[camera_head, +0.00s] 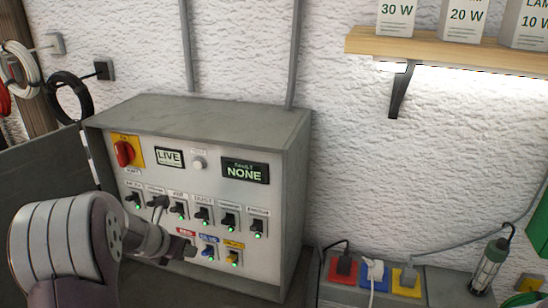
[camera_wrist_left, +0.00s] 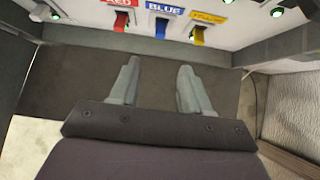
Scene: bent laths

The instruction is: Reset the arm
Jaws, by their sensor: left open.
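My left arm comes in from the left, and its gripper (camera_head: 172,230) is in front of the lower left of a grey control box (camera_head: 298,150). In the left wrist view the gripper (camera_wrist_left: 159,68) is open, with two grey fingers apart and nothing between them. Beyond the fingertips are the red (camera_wrist_left: 120,20), blue (camera_wrist_left: 161,27) and yellow (camera_wrist_left: 199,35) lower switches, apart from the fingers in that view. In the head view, the arm and gripper partly cover the lower left of the panel. My right gripper is not in view.
The panel has a red rotary knob (camera_head: 125,153), a LIVE sign (camera_head: 169,157), a display reading NONE (camera_head: 245,171) and several switches with green lights. A wooden shelf (camera_head: 440,50) holds lamp boxes. Cable coils hang left.

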